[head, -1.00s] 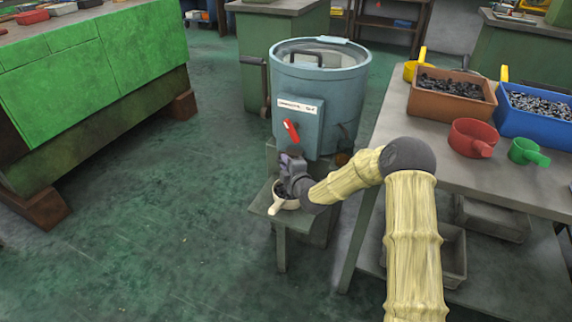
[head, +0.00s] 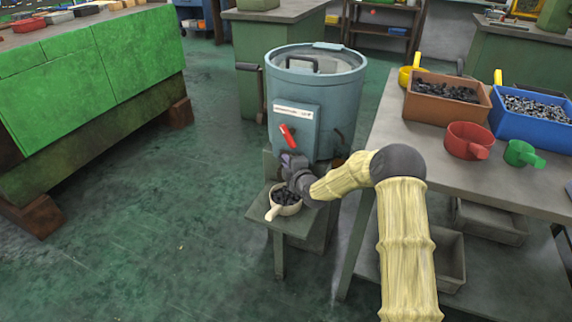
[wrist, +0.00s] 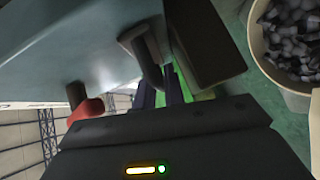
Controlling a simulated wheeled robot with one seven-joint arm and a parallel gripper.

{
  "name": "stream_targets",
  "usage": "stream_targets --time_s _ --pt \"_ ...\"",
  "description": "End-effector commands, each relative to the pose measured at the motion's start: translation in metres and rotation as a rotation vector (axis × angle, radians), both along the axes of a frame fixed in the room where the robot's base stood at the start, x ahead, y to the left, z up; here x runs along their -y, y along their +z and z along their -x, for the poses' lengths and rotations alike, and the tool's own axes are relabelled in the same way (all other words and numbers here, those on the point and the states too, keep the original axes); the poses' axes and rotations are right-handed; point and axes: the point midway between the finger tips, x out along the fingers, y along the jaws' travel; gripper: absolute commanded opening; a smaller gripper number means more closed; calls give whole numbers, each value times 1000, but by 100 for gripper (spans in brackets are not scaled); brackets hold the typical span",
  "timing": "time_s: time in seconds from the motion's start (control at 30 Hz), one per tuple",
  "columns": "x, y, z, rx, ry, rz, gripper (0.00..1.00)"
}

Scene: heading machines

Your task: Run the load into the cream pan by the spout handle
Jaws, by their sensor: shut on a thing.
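The blue-grey machine drum (head: 340,105) stands behind a small green stand. A red lever (head: 288,135) sticks out of its front below the white label; its red part also shows in the wrist view (wrist: 87,110). My gripper (head: 292,165) is at the drum's front just below this lever, shut on the spout handle, which the jaws and wrist largely hide. In the wrist view a dark bar (wrist: 143,50) runs from the drum towards my jaws. The cream pan (head: 274,212) sits on the stand below my gripper, heaped with dark metal pieces (wrist: 290,40).
On the right, a grey bench (head: 440,165) carries a brown bin (head: 440,112), a blue bin (head: 530,128), a red pan (head: 465,142) and a green scoop (head: 522,153). A green cabinet (head: 90,75) stands at left. The floor between is clear.

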Motion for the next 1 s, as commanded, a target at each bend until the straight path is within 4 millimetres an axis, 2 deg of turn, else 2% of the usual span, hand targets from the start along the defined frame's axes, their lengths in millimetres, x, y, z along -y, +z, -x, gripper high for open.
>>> stream_targets --time_s 0.07,0.1,0.13,0.57,0.77,1.0 --pt "2 4 -3 10 -7 0 0" --pt "2 4 -4 11 -7 -1 15" --pt "2 4 -4 11 -7 -1 20" --pt "5 6 1 11 -8 0 20" --pt "13 9 21 8 -5 2 20" --pt "29 14 55 5 -4 1 20"
